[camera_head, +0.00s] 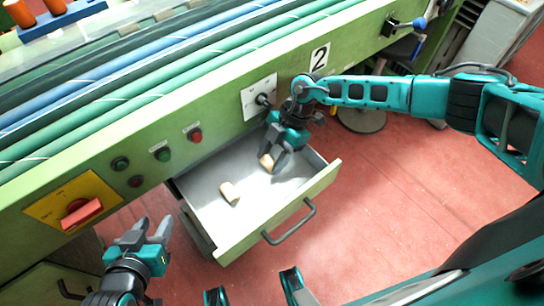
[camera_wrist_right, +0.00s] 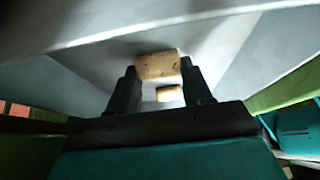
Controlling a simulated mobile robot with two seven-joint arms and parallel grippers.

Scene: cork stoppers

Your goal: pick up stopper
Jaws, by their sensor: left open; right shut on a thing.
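One cork stopper (camera_head: 266,162) is between the fingers of my right gripper (camera_head: 277,160), which reaches down into the open drawer (camera_head: 276,213). In the right wrist view this stopper (camera_wrist_right: 158,65) sits at the fingertips, with a finger on each side. A second cork stopper (camera_head: 229,193) lies on the drawer floor to the left of the gripper. It also appears smaller in the right wrist view (camera_wrist_right: 170,94), beyond the gripped one. My left gripper (camera_head: 152,232) is open and empty, outside the drawer to the left.
The drawer juts from a green machine bench with a handle (camera_head: 290,222) on its front. A red rotary switch (camera_head: 82,212), several push buttons and a black knob (camera_head: 263,99) are on the bench face. Red floor is clear to the right.

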